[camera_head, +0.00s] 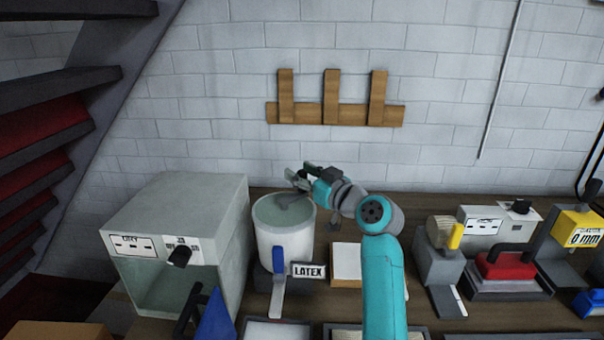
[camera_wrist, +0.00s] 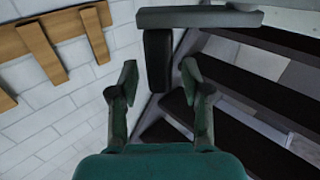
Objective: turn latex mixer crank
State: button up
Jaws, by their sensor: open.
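The latex mixer is a white, open-topped pot (camera_head: 285,243) with a blue-handled lever on its front and a LATEX sign (camera_head: 309,271) beside it. My gripper (camera_head: 299,175) is above the pot's back right rim. In the wrist view, my gripper (camera_wrist: 160,80) is open, with one finger on each side of a dark upright grip (camera_wrist: 158,50). This grip hangs from a grey bar (camera_wrist: 205,17), which looks like the crank. I see gaps between the grip and both fingers. In the head view my gripper largely hides the crank.
A grey box (camera_head: 180,205) with an open front stands left of the pot. A pale block (camera_head: 346,262) lies to the right. Further right are a grey machine (camera_head: 438,265) and a red-topped tool (camera_head: 507,268). A wooden rack (camera_head: 335,114) hangs on the wall behind.

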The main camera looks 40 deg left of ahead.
grip_shut()
jog(key=m+t+h, duration=0.1)
jog(key=m+t, duration=0.1)
jog(key=s+d+m+t+h, duration=0.1)
jog(key=t, duration=0.2)
jog(key=d+m+t+h, duration=0.1)
jog(key=m+t+h, duration=0.1)
jog(key=shift+s+d+m+t, duration=0.15)
jog(key=shift+s+m+t, duration=0.1)
jog(key=shift+m+t, duration=0.05)
jog(key=shift+s+d+m+t+h, duration=0.25)
jog(key=shift+m+t+h, duration=0.5)
jog(key=shift+h, duration=0.25)
jog(key=shift+s+d+m+t+h, duration=0.2)
jog(key=shift+s+m+t+h, duration=0.1)
jog(key=shift+m+t+h, duration=0.6)
jog(key=shift+s+d+m+t+h, duration=0.25)
jog(key=shift+m+t+h, duration=0.3)
jog(key=shift+h, duration=0.55)
jog(key=shift+m+h, duration=0.3)
grip_release()
